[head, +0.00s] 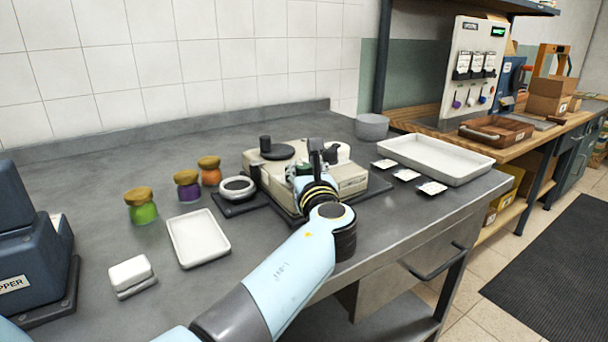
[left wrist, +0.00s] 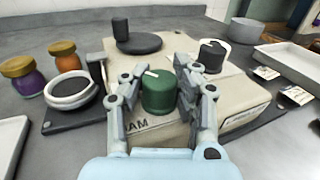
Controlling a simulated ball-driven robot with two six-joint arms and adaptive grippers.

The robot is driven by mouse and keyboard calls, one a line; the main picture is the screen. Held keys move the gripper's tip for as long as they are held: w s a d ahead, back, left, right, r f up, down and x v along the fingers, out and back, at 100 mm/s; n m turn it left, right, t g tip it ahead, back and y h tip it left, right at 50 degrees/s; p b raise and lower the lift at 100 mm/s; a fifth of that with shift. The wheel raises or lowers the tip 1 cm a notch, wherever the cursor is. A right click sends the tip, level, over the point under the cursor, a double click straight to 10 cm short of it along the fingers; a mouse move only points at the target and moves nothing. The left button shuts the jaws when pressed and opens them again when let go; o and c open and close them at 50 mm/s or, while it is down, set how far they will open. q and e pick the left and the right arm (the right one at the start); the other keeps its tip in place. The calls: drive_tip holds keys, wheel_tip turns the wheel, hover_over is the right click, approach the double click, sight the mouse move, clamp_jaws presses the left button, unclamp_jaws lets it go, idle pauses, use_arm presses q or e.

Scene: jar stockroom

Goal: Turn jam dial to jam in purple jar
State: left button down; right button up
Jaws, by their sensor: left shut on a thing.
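The jam dial, a green knob with a white pointer line (left wrist: 158,92), stands on the beige dial box (head: 346,180) above a label ending in "AM". My left gripper (left wrist: 157,88) is shut on the green dial, one finger on each side. In the head view the dial is mostly hidden behind my left gripper (head: 308,178). The purple jar (head: 188,188) with a tan lid stands left of the box, between a green jar (head: 142,208) and an orange jar (head: 210,172). My right gripper is not in view.
A round white-rimmed dish on a dark base (head: 238,188) sits just left of the box. A white tray (head: 198,238) lies nearer. A large pale tray (head: 436,160) and several small labelled cards (head: 407,175) lie to the right. A black knob (left wrist: 212,55) is beside the dial.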

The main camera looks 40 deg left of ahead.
sight(304, 165)
use_arm(q)
drive_tip(key=shift+f+n+g+y+b, duration=0.25)
drive_tip(key=shift+n+g+y+b, duration=0.5)
drive_tip(key=shift+n+g+y, duration=0.75)
drive_tip(key=shift+g, duration=0.4)
drive_tip(key=shift+s, duration=0.1)
drive_tip(key=c, duration=0.9)
unclamp_jaws()
drive_tip(key=shift+d+r, duration=0.1)
drive_tip(key=shift+r, duration=0.05)
drive_tip(key=shift+c, duration=0.2)
drive_tip(key=shift+r, duration=0.1)
wheel_tip(304, 165, up, 10)
drive_tip(key=shift+f, duration=0.1)
